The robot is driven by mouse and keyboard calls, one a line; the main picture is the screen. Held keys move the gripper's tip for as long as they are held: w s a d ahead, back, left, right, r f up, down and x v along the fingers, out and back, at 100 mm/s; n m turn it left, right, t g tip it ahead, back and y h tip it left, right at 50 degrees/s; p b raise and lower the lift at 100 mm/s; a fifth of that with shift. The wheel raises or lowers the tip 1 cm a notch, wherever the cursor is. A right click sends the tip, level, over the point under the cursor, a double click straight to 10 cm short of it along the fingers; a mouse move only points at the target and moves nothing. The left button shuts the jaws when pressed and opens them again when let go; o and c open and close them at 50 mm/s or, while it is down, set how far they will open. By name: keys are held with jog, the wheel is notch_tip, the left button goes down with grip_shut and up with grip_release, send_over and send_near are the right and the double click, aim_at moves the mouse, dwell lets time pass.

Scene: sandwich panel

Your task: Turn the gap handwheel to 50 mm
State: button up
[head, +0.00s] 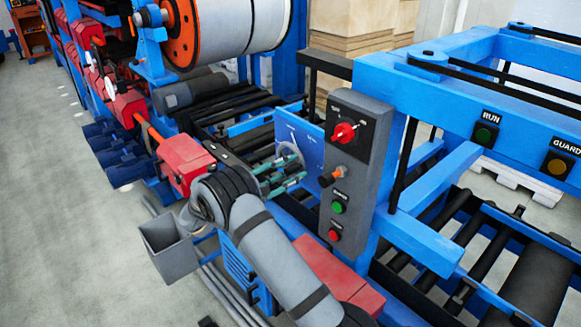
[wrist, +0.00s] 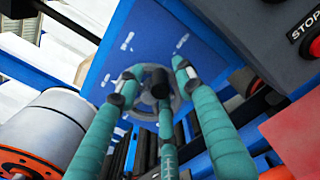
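The gap handwheel (wrist: 148,103) is a grey spoked wheel with a black knob (wrist: 158,80), in front of a blue plate (wrist: 150,45) with white marks. In the head view the handwheel (head: 289,153) is partly hidden by my gripper (head: 298,168) and sits left of the grey control box. My gripper (wrist: 155,78) has teal fingers spread apart, pointing at the wheel. Their dark tips lie around the knob and close to the rim in the wrist view; I cannot tell whether they touch it. The marks are too small to read as a gap value.
The grey control box (head: 350,175) with a red rotary switch (head: 344,133) and several buttons stands just right of the wheel. Black rollers (head: 235,107) lie behind it. A grey bin (head: 167,238) and open floor are at left.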

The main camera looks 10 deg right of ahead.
jog(key=shift+d, duration=0.15)
jog(key=shift+c, duration=1)
grip_shut()
